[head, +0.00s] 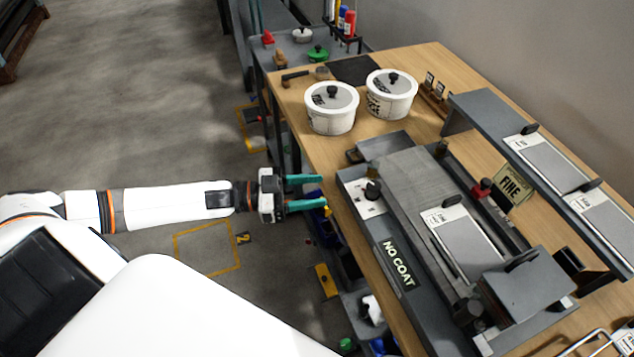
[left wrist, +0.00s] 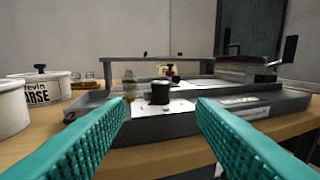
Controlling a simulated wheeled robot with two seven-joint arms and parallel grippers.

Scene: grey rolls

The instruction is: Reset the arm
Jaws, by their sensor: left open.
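My left gripper (head: 306,193) has two teal fingers and comes in from the left in the head view. It is open and empty, beside the left edge of the wooden table (head: 305,131). In the left wrist view, its fingers (left wrist: 160,135) are spread apart, with nothing between them. They point toward a grey machine (left wrist: 180,118) with a black knob (left wrist: 159,92). In the head view, the machine (head: 407,175) lies on the table to the right of the gripper and is marked NO COAT. My right gripper is not in view.
Two white lidded pots (head: 331,119) (head: 390,104) stand at the table's back left. A grey raised shelf (head: 497,113) carries plates on the right. A FINE sign (head: 513,186) stands behind the machine. Bottles (head: 349,23) stand at the far end. Open floor (head: 130,120) lies left of the table.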

